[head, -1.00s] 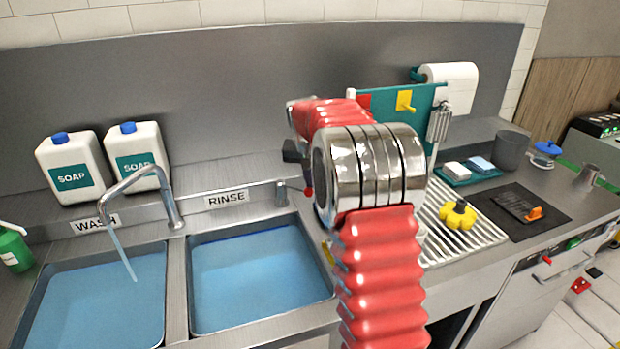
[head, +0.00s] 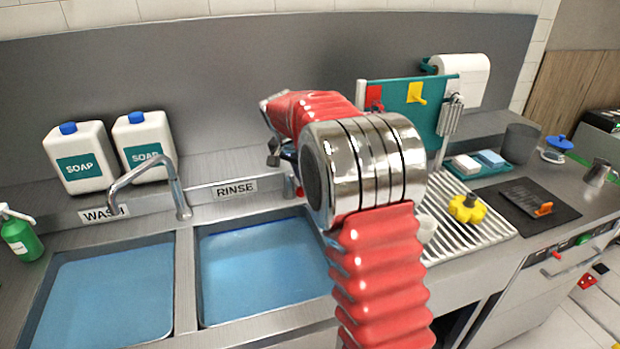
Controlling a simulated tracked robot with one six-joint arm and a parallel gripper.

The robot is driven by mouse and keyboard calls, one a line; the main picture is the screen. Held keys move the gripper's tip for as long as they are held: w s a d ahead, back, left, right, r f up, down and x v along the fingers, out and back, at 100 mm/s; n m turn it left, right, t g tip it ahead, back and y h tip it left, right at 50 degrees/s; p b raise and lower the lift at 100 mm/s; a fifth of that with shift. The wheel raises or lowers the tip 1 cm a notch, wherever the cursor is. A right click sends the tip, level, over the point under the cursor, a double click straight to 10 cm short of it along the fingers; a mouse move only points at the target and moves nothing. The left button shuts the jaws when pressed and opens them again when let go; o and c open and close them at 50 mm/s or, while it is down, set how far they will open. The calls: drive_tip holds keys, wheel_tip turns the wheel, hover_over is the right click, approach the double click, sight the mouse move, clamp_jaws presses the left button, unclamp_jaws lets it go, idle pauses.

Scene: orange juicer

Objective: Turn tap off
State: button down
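The chrome tap (head: 150,180) curves over the left sink, marked WASH, and no stream of water shows from its spout. A short metal post (head: 289,187) stands behind the right sink, marked RINSE, with a bit of red beside it. It is partly hidden by my arm. My gripper (head: 274,152) shows as a small dark part at the end of my red and chrome arm, above and slightly left of the post. The arm covers most of it, so its fingers cannot be made out. I cannot tell whether it touches anything.
Two soap bottles (head: 78,158) stand behind the tap. A green spray bottle (head: 20,236) is at the far left. The left sink (head: 105,295) and right sink (head: 262,265) hold blue water. A yellow knob-shaped object (head: 467,209) lies on the drying rack (head: 480,235) at right.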

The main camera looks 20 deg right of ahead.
drive_tip(key=shift+a, duration=0.4)
drive_tip(key=shift+s, duration=0.1)
idle(0.3)
wheel_tip(320, 180, up, 11)
drive_tip(key=shift+f, duration=0.15)
idle(0.6)
drive_tip(key=shift+d, duration=0.1)
idle(0.4)
